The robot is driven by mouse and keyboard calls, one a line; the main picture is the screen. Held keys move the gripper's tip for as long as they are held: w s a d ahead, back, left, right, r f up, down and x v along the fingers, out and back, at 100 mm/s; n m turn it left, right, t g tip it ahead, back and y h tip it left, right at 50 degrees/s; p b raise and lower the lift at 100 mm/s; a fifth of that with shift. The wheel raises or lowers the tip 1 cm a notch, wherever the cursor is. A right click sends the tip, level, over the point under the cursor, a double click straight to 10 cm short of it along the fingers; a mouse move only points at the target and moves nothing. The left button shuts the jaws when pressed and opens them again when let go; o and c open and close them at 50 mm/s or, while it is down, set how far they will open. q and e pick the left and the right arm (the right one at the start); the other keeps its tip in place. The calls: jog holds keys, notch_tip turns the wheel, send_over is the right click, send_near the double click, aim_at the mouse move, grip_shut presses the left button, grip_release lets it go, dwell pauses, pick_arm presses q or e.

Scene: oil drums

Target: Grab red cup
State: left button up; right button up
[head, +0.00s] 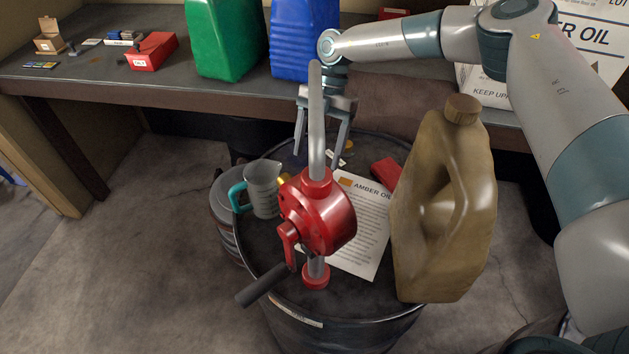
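No clear red cup shows in the head view. A small red object (387,172) lies on the drum top (262,232), partly hidden by the tan jug (443,215); I cannot tell if it is a cup. A red hand pump (322,215) with a grey pipe stands upright on the drum. A grey measuring jug (263,188) with a teal handle is left of the pump. My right gripper (318,160) points down behind the pump's pipe, fingers apart with nothing visible between them. It is left of the red object. My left gripper is out of view.
A printed sheet (362,225) lies on the drum between pump and tan jug. The workbench (120,82) behind holds a green jug (228,38), a blue jug (303,38), a red box (153,51) and a white carton.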

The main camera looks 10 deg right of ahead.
jog(key=shift+p+x, duration=0.5)
jog(key=shift+x, duration=1.3)
jog(key=shift+s+f+p, duration=0.35)
jog(key=shift+f+p, duration=0.15)
jog(key=shift+p, duration=0.25)
jog(key=p+x, duration=0.2)
jog(key=shift+s+f, duration=0.2)
jog(key=shift+f, duration=0.2)
jog(key=shift+s+f, duration=0.1)
jog(key=shift+f, duration=0.55)
jog(key=c, duration=1.2)
